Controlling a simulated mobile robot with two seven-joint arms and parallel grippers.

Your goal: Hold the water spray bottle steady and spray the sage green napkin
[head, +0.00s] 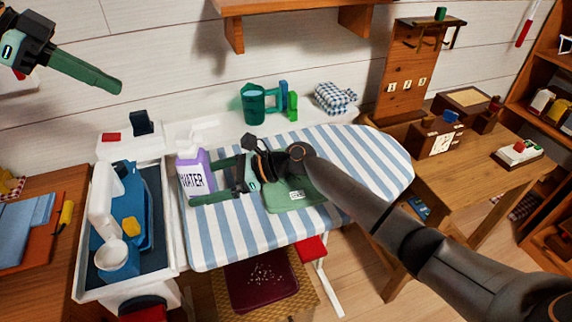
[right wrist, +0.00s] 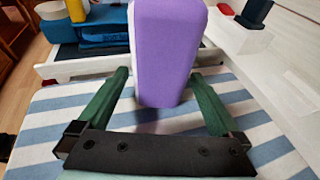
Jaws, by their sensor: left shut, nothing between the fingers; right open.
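The water spray bottle (head: 195,180) is purple with a white top and a "WATER" label, and stands upright on the left end of the striped ironing board. In the right wrist view its purple body (right wrist: 165,50) rises between my right gripper's fingers. My right gripper (head: 206,182) is open, one finger on each side of the bottle; I cannot tell whether either touches it. The sage green napkin (head: 283,203) lies on the board to the right of the bottle, partly hidden by my right arm. My left gripper (head: 118,88) is shut and empty, high at the upper left.
The blue-and-white striped ironing board (head: 370,160) has free room on its right. A white tray (head: 90,255) with blue and white containers stands left of it. Behind are a green jug (head: 253,103) and a checked cloth (head: 335,98). A wooden table (head: 465,165) is at right.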

